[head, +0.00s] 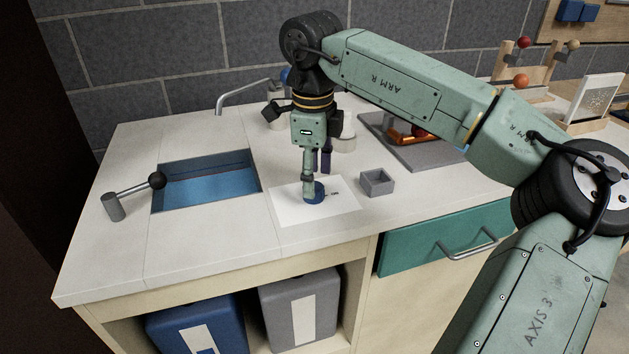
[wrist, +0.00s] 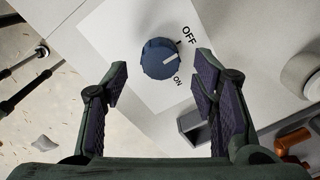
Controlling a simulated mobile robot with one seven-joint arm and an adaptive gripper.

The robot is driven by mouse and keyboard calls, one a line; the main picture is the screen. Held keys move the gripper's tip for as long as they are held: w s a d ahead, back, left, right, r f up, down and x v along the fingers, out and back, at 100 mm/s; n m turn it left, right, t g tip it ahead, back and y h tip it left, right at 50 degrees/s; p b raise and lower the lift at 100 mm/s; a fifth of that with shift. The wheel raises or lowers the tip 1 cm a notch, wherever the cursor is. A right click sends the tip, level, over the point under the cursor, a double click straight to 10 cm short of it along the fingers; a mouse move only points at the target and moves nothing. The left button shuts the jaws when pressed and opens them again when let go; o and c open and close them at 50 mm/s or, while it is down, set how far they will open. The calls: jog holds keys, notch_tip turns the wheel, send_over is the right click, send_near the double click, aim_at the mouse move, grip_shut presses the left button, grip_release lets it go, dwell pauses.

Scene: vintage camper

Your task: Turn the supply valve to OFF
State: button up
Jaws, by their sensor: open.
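The supply valve is a dark blue round knob (wrist: 160,58) on a white plate (wrist: 112,30) marked OFF and ON. In the head view the knob (head: 319,190) is partly hidden behind my gripper (head: 317,176). In the wrist view my gripper (wrist: 160,80) is open, its two dark-padded fingers apart with the knob showing beyond and between the tips. It holds nothing. I cannot tell whether a finger touches the knob.
A small grey open box (head: 377,183) stands just right of the plate. A sink (head: 205,182) and a lever with a black ball (head: 130,190) are to the left. A grey tray (head: 437,155) with orange items lies behind right. The counter's front left is clear.

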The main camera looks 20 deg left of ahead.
notch_tip(320, 180, up, 10)
jog(key=shift+s+f, duration=0.15)
jog(key=shift+s, duration=0.1)
jog(key=shift+f, duration=0.1)
